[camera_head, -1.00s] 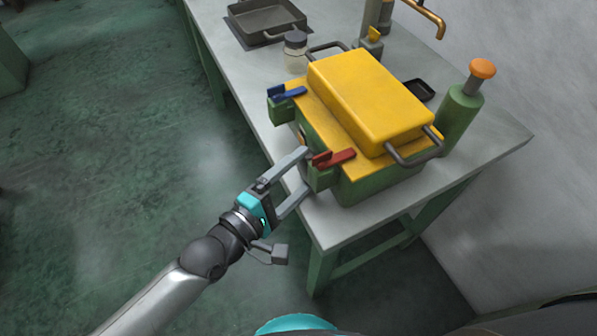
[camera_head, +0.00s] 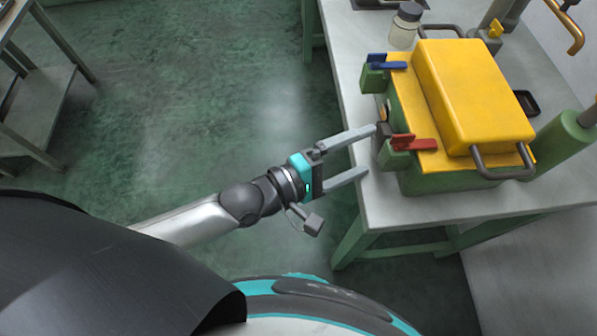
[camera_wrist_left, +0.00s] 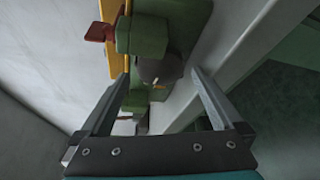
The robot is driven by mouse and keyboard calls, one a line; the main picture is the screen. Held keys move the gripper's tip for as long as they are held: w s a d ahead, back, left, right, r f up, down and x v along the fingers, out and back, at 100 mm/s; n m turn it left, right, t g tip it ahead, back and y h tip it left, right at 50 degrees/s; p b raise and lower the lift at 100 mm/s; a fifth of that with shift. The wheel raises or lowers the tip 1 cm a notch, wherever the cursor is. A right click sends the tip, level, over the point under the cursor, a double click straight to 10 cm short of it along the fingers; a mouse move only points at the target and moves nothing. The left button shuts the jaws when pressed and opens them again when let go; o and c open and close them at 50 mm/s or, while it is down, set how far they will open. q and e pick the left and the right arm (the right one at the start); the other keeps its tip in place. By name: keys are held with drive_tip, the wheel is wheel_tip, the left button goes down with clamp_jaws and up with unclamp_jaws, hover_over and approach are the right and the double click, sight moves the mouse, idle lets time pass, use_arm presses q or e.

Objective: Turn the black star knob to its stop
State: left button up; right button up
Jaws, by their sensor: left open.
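A dark rounded knob (camera_wrist_left: 160,68), likely the black star knob, shows in the left wrist view between the two fingertips, on the green machine's side. My right gripper is not in view.
The machine stands on a grey table (camera_head: 355,65) with a blue lever (camera_head: 386,65), a yellow cover (camera_head: 470,95) and a grey handle (camera_head: 503,163). A lidded jar (camera_head: 404,27) stands behind it. The floor left of the table is clear.

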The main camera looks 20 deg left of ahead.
use_arm(q)
drive_tip(key=v, duration=1.2)
drive_tip(key=shift+p, duration=0.35)
drive_tip(key=shift+s+a, duration=0.1)
drive_tip(key=shift+a, duration=0.05)
